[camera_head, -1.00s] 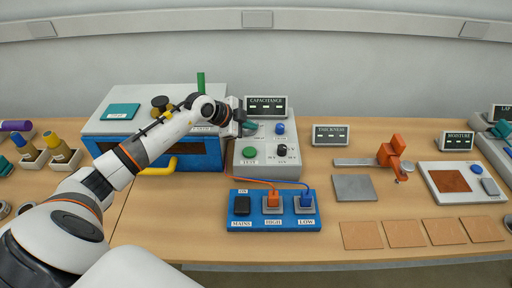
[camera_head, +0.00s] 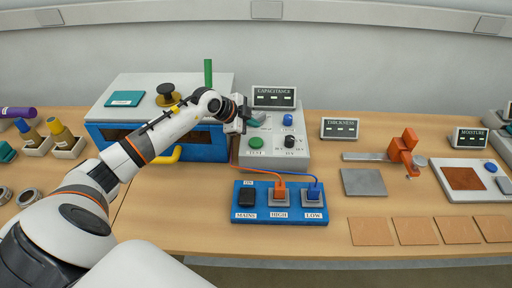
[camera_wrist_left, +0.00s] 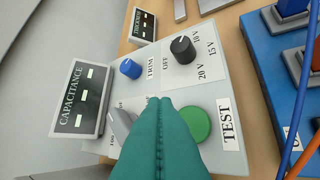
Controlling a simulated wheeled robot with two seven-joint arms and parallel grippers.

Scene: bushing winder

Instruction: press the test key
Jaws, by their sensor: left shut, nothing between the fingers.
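The test key is a round green button (camera_head: 256,142) on the light grey capacitance unit (camera_head: 301,156), beside a TEST label. In the left wrist view the green button (camera_wrist_left: 197,124) shows just right of my fingertips. My left gripper (camera_head: 246,119) is over the left part of the unit, behind the key in the head view. In the wrist view its teal fingers (camera_wrist_left: 160,103) are pressed together, empty. They cover part of the button's left edge. I cannot tell their height above the panel. My right gripper is not in view.
A blue knob (camera_wrist_left: 130,69), a black voltage knob (camera_wrist_left: 182,50) and a grey lever (camera_wrist_left: 119,122) share the panel. The capacitance display (camera_head: 274,97) stands behind. A blue terminal box (camera_head: 262,216) with two cables lies in front. A blue-and-grey oven (camera_head: 115,84) stands left.

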